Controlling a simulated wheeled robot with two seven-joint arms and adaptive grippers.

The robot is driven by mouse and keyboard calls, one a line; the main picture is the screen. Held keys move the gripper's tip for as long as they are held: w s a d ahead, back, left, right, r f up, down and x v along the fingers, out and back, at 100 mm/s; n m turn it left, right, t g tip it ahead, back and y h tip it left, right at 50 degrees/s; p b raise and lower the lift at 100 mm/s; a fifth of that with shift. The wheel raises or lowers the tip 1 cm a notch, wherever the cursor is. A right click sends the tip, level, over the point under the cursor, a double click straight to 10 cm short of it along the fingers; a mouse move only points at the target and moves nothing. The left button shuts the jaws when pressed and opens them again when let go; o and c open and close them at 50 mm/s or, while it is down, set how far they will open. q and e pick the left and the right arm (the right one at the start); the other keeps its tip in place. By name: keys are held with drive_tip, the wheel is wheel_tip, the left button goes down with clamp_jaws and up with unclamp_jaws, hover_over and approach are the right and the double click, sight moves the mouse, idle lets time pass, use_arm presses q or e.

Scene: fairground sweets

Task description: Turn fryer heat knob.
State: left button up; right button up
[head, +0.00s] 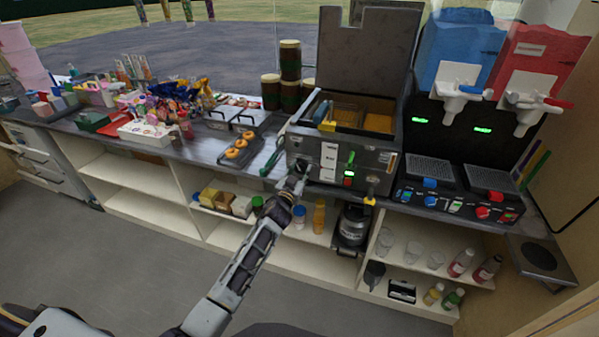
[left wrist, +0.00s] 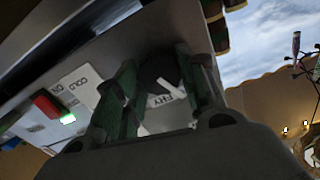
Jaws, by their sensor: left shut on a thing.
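The fryer (head: 378,160) is a grey metal box on the counter with its lid raised and baskets inside. My left gripper (head: 298,172) is at the lower left of the fryer's front. In the left wrist view its two green-padded fingers (left wrist: 157,85) are closed around the dark heat knob (left wrist: 158,68). White printed labels (left wrist: 83,85) lie around the knob on the panel. The knob is hidden behind the gripper in the head view, and its exact setting cannot be read. My right gripper is not in view.
A green-lit switch and a red button (head: 348,181) are on the fryer's front, right of my gripper. A slush machine (head: 455,135) stands to the right. Shelves (head: 225,233) hold bottles and boxes below.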

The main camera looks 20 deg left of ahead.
use_arm(q)
drive_tip(key=shift+n, duration=0.3)
drive_tip(key=shift+n+p, duration=0.4)
drive_tip(key=shift+n, duration=0.8)
drive_tip(key=shift+n+p, duration=0.35)
drive_tip(key=shift+n, duration=0.35)
drive_tip(key=shift+n+p, duration=0.35)
drive_tip(key=shift+n, duration=0.45)
drive_tip(key=shift+a+n+p, duration=0.1)
drive_tip(key=shift+n+p, duration=0.2)
drive_tip(key=shift+n, duration=0.4)
drive_tip(key=shift+n+p, duration=0.3)
drive_tip(key=shift+n, duration=0.4)
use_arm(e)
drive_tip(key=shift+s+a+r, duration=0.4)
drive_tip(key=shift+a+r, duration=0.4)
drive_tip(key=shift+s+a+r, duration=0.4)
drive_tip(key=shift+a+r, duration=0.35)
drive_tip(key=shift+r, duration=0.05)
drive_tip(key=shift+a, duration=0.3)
